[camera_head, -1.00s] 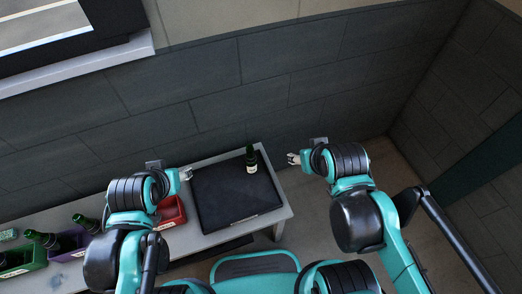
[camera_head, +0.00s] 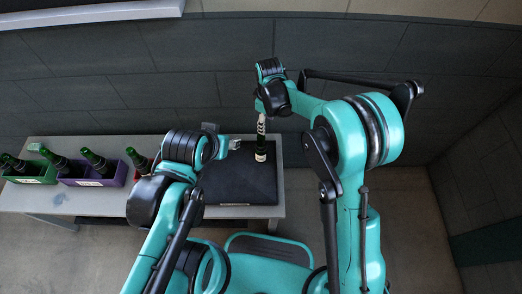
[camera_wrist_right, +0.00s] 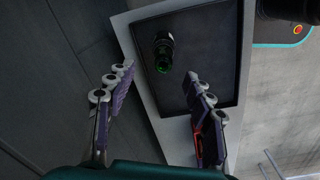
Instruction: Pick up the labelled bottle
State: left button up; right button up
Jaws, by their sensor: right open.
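The labelled bottle (camera_head: 261,154) is dark green with a pale label and stands upright on the black mat (camera_head: 225,188). It also shows in the right wrist view (camera_wrist_right: 163,45), seen from above on the mat. My right gripper (camera_head: 261,128) is just above the bottle and overlaps its upper part in the head view. In the right wrist view its fingers (camera_wrist_right: 158,76) are spread wide and empty, and the bottle lies beyond the gap between them. My left gripper (camera_head: 234,143) is small at the mat's left part; its jaws are unclear.
The grey table (camera_head: 68,200) carries a green crate (camera_head: 40,179) and a purple crate (camera_head: 85,182) with dark bottles at the left. Another bottle (camera_head: 134,158) is partly hidden by my left arm. The dark wall (camera_head: 350,110) runs close behind the table.

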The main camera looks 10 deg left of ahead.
aim_at(261, 135)
jog(key=shift+n, duration=0.5)
jog(key=f, duration=0.1)
jog(key=a+f, duration=0.1)
jog(key=f, duration=0.1)
jog(key=a+f+b, duration=0.1)
jog(key=f, duration=0.1)
jog(key=shift+s, duration=0.1)
notch_tip(261, 135, down, 6)
jog(key=b, duration=0.2)
jog(key=shift+r+b, duration=0.1)
jog(key=shift+b, duration=0.2)
jog(key=shift+r, duration=0.1)
grip_shut()
